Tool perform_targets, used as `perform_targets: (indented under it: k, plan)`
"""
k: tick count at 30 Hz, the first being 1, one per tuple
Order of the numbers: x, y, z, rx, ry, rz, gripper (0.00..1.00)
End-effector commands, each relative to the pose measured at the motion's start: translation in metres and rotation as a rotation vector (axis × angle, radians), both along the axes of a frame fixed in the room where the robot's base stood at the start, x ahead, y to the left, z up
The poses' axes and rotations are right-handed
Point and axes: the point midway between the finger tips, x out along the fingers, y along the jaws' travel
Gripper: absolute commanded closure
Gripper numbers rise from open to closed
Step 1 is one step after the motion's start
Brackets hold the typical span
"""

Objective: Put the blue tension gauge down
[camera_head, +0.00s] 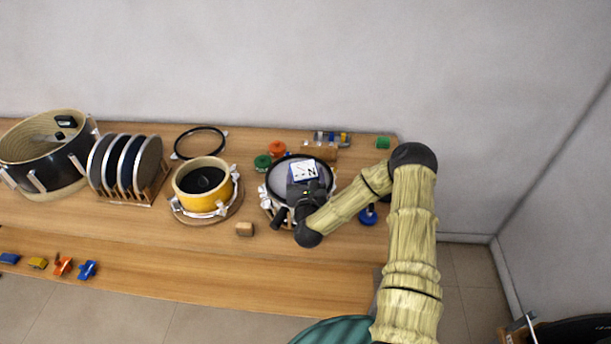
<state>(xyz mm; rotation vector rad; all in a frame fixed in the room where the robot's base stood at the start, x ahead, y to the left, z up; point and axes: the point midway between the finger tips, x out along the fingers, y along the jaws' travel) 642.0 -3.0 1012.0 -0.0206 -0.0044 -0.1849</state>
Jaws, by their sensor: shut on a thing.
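The blue tension gauge (305,171) has a white face with a needle and an "N", turned up toward the camera. My gripper (303,188) is shut on it, reaching in from the right. The gauge is over a round drum with a pale mesh head and black hoop (272,174). I cannot tell whether the gauge touches the mesh. The fingertips and the gauge's lower part are hidden by my wrist.
A yellow drum (190,201) stands left of the mesh drum, with a wooden block (244,229) in front. Green (263,162) and orange (277,149) round pieces sit behind. A pad rack (125,165) and large black drum (45,168) are farther left.

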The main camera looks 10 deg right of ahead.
Motion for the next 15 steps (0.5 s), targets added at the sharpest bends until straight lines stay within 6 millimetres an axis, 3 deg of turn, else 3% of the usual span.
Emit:
perform_targets:
  k: [9,10,13,15]
  plan:
    - [0.0002,0.0004,-0.0041,0.001,-0.002,0.0,0.65]
    - [-0.0002,0.0002,-0.0056,0.0,0.002,0.001,0.23]
    - [-0.0003,0.0001,-0.0062,0.001,0.003,0.001,0.03]
    - [-0.0005,0.0002,-0.0066,0.001,0.004,0.001,0.02]
